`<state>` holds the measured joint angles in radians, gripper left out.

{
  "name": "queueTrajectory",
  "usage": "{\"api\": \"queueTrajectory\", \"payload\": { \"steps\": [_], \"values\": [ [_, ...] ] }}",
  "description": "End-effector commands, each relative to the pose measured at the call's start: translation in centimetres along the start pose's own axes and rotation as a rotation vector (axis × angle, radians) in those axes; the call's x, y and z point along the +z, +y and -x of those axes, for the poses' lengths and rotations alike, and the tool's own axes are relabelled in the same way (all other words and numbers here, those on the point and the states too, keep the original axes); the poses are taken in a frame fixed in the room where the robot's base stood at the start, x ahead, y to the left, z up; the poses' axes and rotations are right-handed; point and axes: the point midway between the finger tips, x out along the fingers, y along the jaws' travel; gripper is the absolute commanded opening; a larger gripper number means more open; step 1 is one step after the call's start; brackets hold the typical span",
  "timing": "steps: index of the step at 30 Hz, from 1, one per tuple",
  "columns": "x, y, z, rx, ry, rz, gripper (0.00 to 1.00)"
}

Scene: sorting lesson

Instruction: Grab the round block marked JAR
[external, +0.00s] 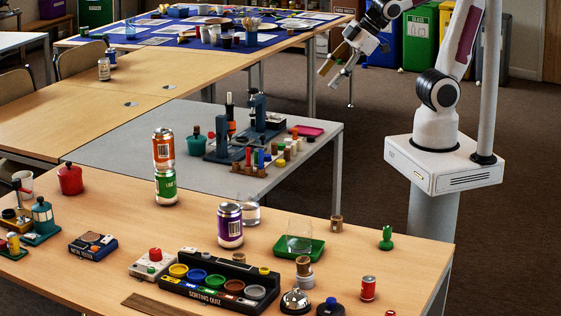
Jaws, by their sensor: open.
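My gripper (329,77) is open and empty, held in the air at the top of the external view, well above and behind the front table. I cannot read the word JAR on any block. Small round pieces that could be blocks include a brown cylinder (336,223) near the front table's back edge. Another brown round piece (303,265) sits on top of a pale one beside the green tray. Several small coloured cylinders (277,155) stand on the grey table. My gripper is far from all of these.
The black sorting quiz rack (216,296) with coloured cups stands at the front. Cans, including a purple one (230,225), and a glass on the green tray (314,251) stand close by. A green piece (387,238) is at the right. Bare wood lies left of the purple can.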

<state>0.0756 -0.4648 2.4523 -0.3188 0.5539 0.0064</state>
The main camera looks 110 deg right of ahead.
Motion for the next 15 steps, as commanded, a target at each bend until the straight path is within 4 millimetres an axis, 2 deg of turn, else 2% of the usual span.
{"api": "queueTrajectory", "payload": {
  "steps": [6,15],
  "values": [
    [-2.6,1.7,-3.5,0.044,0.035,0.107,0.43],
    [-5.7,2.5,-8.5,0.053,0.095,0.267,0.43]
  ]
}}
